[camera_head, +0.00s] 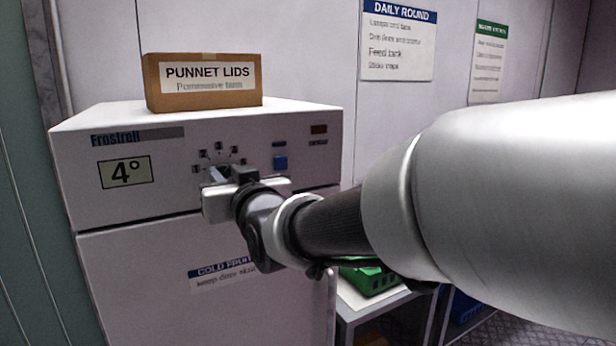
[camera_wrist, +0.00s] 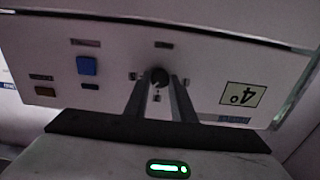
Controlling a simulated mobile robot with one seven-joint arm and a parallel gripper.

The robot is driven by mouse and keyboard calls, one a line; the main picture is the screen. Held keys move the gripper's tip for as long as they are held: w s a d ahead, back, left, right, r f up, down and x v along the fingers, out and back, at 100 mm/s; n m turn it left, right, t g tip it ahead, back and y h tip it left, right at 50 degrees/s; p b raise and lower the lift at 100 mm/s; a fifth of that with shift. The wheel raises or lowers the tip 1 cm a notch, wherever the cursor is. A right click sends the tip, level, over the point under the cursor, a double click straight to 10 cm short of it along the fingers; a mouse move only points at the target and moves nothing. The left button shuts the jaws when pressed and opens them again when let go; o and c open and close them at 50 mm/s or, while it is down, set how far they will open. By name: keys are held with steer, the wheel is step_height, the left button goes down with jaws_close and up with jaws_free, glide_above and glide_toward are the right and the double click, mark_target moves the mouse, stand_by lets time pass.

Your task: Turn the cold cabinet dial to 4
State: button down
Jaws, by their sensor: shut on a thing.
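The cold cabinet (camera_head: 195,225) is white, with a control panel along its top. Its dial is a small dark round knob (camera_wrist: 158,74) in the wrist view, where the panel appears upside down. Small dark marks sit around the dial, too small to read. My gripper (camera_wrist: 161,84) is shut on the dial, one finger on each side. In the head view my gripper (camera_head: 216,177) reaches the panel below the arc of marks and hides most of the dial. Where the dial points cannot be told. A "4°" label (camera_head: 126,172) is left of the dial.
A blue button (camera_head: 281,162) is right of the dial. A "PUNNET LIDS" cardboard box (camera_head: 204,82) stands on the cabinet. A green crate (camera_head: 370,279) sits on a low stand to the right. Wall signs (camera_head: 398,42) hang behind.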

stand_by(0.3)
steer(key=c, duration=1.5)
jaws_free()
